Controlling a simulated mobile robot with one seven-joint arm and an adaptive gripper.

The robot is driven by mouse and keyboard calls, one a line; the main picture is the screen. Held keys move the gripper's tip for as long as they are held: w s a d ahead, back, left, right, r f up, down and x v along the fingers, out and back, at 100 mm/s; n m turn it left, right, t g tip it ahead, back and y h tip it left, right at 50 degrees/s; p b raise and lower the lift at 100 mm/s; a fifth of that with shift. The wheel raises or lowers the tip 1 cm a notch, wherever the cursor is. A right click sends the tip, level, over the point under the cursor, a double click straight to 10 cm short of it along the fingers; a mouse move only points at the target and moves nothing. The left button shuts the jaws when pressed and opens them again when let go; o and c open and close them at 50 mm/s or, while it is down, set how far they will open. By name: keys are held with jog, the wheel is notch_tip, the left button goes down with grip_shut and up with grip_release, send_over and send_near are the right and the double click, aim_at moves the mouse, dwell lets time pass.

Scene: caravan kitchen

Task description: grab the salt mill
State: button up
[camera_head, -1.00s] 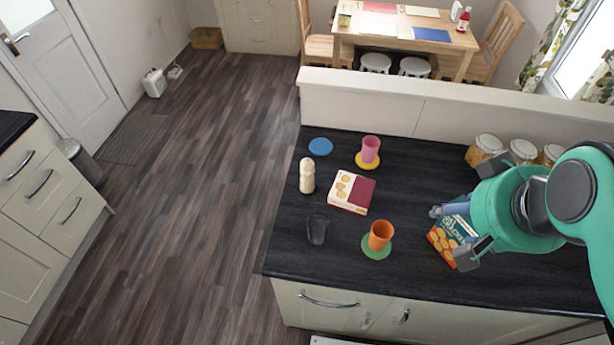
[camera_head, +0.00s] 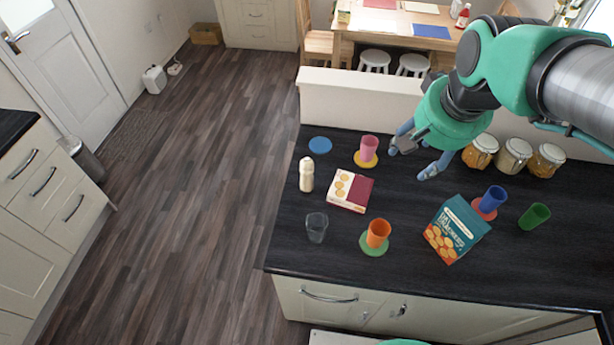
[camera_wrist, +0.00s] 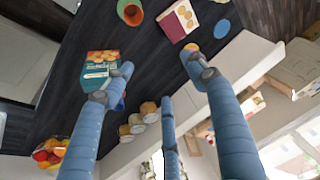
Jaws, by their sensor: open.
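The salt mill (camera_head: 306,174), a cream-coloured upright piece with a rounded top, stands on the left part of the dark counter (camera_head: 320,258), to the left of a red-and-cream box. I cannot make it out in the wrist view. My gripper (camera_head: 414,158) is open and empty above the back of the counter, well to the right of the mill and beyond the box. Its spread blue fingers (camera_wrist: 157,70) also show in the wrist view with nothing between them.
A red-and-cream box (camera_head: 351,190), pink cup (camera_head: 369,148), orange cup (camera_head: 377,233), clear glass (camera_head: 316,228) and blue disc (camera_head: 320,145) surround the mill. A teal box (camera_head: 456,229), blue cup (camera_head: 492,199), green cup (camera_head: 535,216) and jars (camera_head: 514,155) stand right. A low wall (camera_head: 358,98) edges the back.

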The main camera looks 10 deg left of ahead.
jog(key=w+a+f+m+g+p, duration=0.1)
jog(key=w+a+f+g+p, duration=0.3)
jog(key=w+a, duration=0.7)
jog(key=m+p, duration=0.1)
jog(key=p, duration=0.1)
send_near(307, 169)
jog(key=shift+w+a+r+h, duration=0.15)
jog(key=shift+w+r, duration=0.35)
jog(key=shift+w+a+r+h, duration=0.15)
jog(key=shift+w+r, duration=0.3)
jog(key=shift+r, duration=0.05)
jog(key=shift+a+f, duration=0.25)
jog(key=shift+f, duration=0.05)
jog(key=shift+f, duration=4.3)
jog(key=shift+d+f, duration=0.1)
jog(key=shift+f, duration=2.5)
